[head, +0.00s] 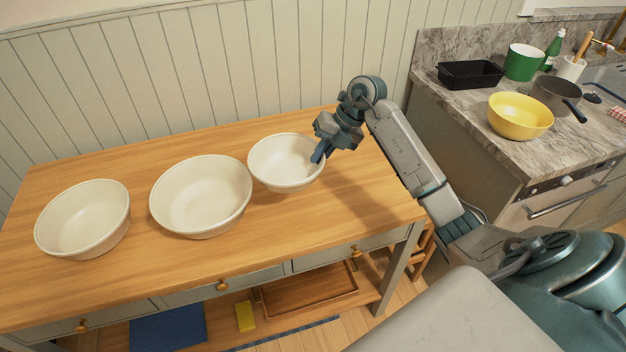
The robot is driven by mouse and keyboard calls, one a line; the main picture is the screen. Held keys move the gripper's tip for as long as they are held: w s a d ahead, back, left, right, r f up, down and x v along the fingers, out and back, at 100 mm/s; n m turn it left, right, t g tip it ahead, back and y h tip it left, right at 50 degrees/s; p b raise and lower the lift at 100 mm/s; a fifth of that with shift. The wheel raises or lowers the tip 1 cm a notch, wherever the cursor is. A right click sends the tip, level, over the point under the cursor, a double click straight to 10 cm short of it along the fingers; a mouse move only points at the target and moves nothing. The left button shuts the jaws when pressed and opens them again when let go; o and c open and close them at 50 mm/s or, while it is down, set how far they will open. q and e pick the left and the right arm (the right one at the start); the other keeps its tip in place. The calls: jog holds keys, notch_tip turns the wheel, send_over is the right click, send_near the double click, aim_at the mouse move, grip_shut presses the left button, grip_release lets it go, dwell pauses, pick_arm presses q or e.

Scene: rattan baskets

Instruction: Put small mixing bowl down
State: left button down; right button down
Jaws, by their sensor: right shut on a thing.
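The small mixing bowl (285,163) is cream-white and sits at the right of a row of three bowls on the wooden table. It looks upright and on or very near the tabletop; I cannot tell whether it bears its full weight there. My right gripper (318,156) is shut on its right rim. A large cream bowl (201,196) stands just left of it, with a narrow gap. Another cream bowl (83,220) stands at the far left of the table. My left gripper is not in view.
The wooden table (150,277) has bare room along its front and back edges. A marble counter (476,128) at the right holds a yellow bowl (519,117), a black tray (470,74), a green pot (523,62) and a grey pan (555,95). A panelled wall (200,70) stands behind the table.

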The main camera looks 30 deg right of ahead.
jog(key=s+d+f+m+t+h+b, duration=0.1)
jog(key=s+d+f+m+t+b, duration=0.2)
jog(key=s, duration=0.4)
jog(key=s+a+f+m+h, duration=0.15)
jog(key=s+a+m, duration=0.35)
jog(key=s, duration=0.5)
jog(key=shift+n, duration=0.5)
jog(key=shift+w+d+f+p, duration=0.8)
jog(key=shift+w+p, duration=0.1)
jog(key=shift+w, duration=1.55)
jog(key=shift+w+d+f+p, duration=0.8)
jog(key=shift+w+f+p, duration=0.1)
jog(key=shift+w, duration=1.6)
jog(key=shift+w+d+f+p, duration=0.8)
jog(key=shift+w+p, duration=0.1)
jog(key=shift+w, duration=1.55)
jog(key=shift+f, duration=0.3)
jog(key=shift+w, duration=0.1)
jog(key=shift+f, duration=0.1)
